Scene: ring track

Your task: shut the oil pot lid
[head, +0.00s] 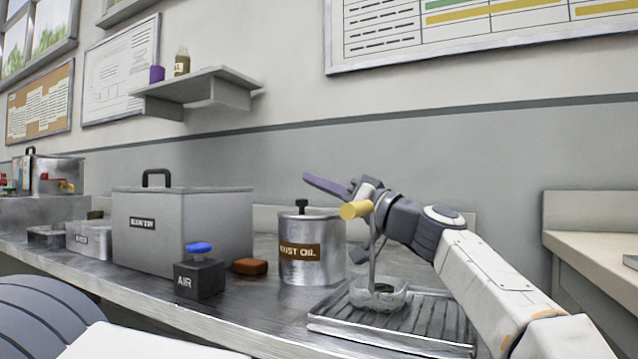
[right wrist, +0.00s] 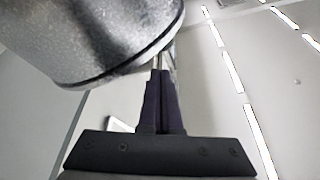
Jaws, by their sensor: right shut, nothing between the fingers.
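The oil pot (head: 298,268) is a grey metal cylinder with a brown "RUST OIL" label, standing on the bench in the head view. A pale flat lid with a black knob (head: 301,204) shows at its top; it looks level, but I cannot tell whether it is fully seated. My right gripper (head: 312,182) is above and to the right of the pot, its dark purple fingers pointing left and together, empty. In the right wrist view its fingers (right wrist: 160,95) are together beside a speckled metal cylinder with a dark rim, probably the pot. My left gripper is not in view.
A wire basket (head: 378,297) with a yellow handle (head: 355,209) stands on a ribbed drain tray (head: 340,323), close to my right arm. Left of the pot are a brown block (head: 250,267), an AIR box with a blue button (head: 199,280) and a large grey box (head: 180,240).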

